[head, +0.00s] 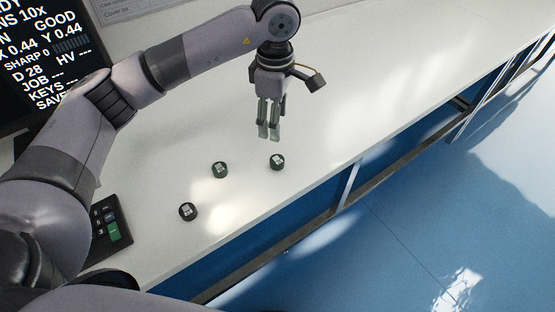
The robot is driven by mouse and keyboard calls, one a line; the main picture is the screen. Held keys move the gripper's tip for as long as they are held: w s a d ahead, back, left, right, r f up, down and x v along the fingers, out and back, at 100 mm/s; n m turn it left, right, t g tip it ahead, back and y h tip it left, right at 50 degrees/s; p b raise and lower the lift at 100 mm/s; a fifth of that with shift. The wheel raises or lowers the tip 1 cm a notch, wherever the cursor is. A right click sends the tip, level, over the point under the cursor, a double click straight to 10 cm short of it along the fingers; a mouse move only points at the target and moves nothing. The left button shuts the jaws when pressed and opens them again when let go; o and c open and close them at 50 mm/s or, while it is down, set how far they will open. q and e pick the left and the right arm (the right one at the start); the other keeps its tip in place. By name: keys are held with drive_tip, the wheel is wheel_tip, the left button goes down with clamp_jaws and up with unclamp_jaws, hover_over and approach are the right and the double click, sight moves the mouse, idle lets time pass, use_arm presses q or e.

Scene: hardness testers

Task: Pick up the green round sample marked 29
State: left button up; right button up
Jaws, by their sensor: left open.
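Two green round samples stand on the white bench top in the head view. One green sample (277,162) is nearest my left gripper, and the other green sample (220,169) is further left. Each has a pale top with a small mark, too small to read, so I cannot tell which is 29. A black round sample (188,212) stands nearer, to the lower left. My left gripper (268,136) is open and empty, pointing down, above and just behind the nearest green sample and apart from it. My right gripper is not in view.
A dark screen (45,60) with white text stands at the upper left. A black keypad (106,228) with a green key lies at the lower left. The white bench (400,85) is clear to the right, and its front edge drops to a blue floor.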

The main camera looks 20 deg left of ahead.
use_arm(q)
drive_tip(key=p, duration=0.1)
hover_over(277, 159)
wheel_tip(277, 159, down, 8)
drive_tip(key=shift+a+f, duration=0.1)
drive_tip(key=shift+f, duration=0.1)
drive_tip(key=shift+f+p, duration=0.65)
drive_tip(key=shift+f, duration=2)
drive_tip(key=shift+c, duration=0.4)
drive_tip(key=c, duration=1.2)
drive_tip(key=shift+r, duration=0.1)
